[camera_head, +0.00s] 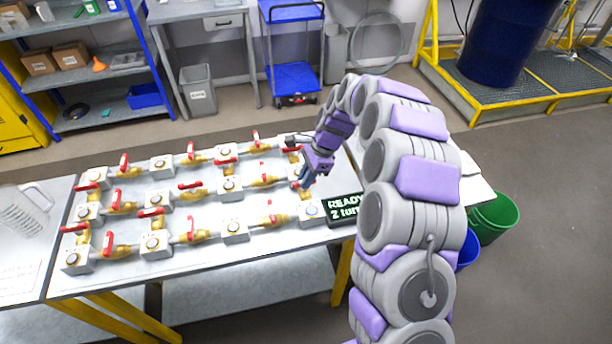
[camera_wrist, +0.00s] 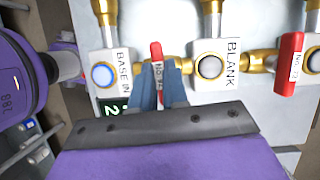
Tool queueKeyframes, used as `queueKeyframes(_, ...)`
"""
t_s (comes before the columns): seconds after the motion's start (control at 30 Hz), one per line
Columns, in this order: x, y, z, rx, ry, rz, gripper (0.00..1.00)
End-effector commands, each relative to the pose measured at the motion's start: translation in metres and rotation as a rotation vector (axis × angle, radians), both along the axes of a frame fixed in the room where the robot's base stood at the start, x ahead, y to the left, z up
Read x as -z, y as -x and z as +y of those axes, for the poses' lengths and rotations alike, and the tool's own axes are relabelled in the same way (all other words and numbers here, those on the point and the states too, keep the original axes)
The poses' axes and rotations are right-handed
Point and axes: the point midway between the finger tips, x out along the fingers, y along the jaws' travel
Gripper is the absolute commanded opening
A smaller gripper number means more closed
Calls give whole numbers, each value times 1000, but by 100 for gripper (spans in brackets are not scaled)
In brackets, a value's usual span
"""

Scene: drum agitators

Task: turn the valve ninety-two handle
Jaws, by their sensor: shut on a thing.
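In the wrist view a red valve handle (camera_wrist: 156,50) stands up between the two blue fingers of my gripper (camera_wrist: 158,82). The fingers are shut on this handle. A white label on it starts with "No."; its number is partly hidden by the fingers. The valve sits on the brass pipe between a block marked "BASE IN" (camera_wrist: 103,73) and a block marked "BLANK" (camera_wrist: 210,66). In the head view my gripper (camera_head: 302,182) is at the right end of the pipe rig, where it hides much of the valve.
Another red handle (camera_wrist: 289,64) is to the right in the wrist view. The rig's several red-handled valves and white blocks fill the table (camera_head: 170,275). A black display (camera_head: 347,208) stands near the table's right end, with a green bucket (camera_head: 497,217) on the floor beyond.

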Motion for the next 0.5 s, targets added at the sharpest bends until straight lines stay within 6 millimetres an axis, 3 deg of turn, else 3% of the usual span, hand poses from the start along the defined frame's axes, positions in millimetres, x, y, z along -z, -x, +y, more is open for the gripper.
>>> queueKeyframes(0.5, -3, -6, 1, -435, 1, -7, 0)
